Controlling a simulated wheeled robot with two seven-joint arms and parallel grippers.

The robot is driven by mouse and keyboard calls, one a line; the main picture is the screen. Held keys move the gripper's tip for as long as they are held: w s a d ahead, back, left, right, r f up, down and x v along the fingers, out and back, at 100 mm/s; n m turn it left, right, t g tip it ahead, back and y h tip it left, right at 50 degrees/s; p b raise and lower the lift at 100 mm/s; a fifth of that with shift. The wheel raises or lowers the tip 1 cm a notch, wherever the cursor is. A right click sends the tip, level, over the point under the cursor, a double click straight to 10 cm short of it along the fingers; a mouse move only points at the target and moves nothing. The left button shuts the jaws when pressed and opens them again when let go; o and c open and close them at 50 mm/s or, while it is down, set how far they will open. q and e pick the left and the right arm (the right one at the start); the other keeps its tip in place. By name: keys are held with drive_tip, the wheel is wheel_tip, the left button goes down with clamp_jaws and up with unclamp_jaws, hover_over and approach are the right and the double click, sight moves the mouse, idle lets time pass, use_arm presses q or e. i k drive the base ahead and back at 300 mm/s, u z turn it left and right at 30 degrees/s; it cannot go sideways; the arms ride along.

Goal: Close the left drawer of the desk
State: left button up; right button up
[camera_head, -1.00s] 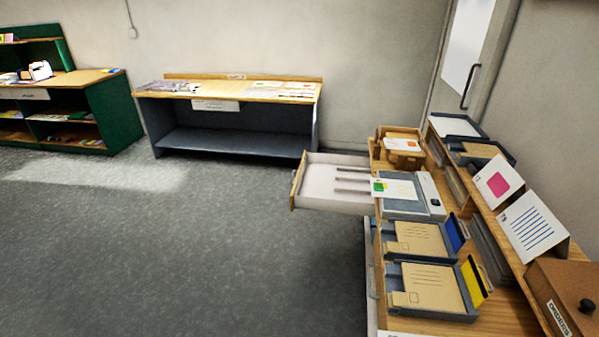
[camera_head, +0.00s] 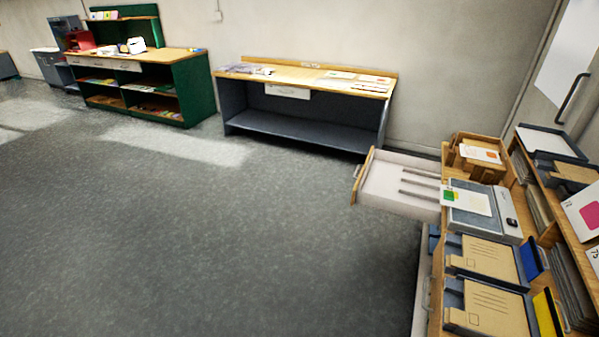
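The desk (camera_head: 436,322) stands at the right, with trays and papers on its top. Its far drawer (camera_head: 393,184) is pulled well out toward the left, over the floor. The drawer has a pale inside with several thin grey strips, and a wooden front with a handle (camera_head: 356,182) at its left end. A lower front with a handle (camera_head: 426,294) shows on the near part of the desk and looks shut. Neither of my grippers is in view.
A grey table with a wooden top (camera_head: 305,78) stands against the back wall. A green shelf unit (camera_head: 193,89) stands at the back left. The grey floor (camera_head: 230,240) left of the desk is wide and clear.

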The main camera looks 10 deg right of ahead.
sight(403, 185)
drive_tip(key=u, duration=1.45)
drive_tip(key=i, duration=1.95)
drive_tip(key=z, duration=3.1)
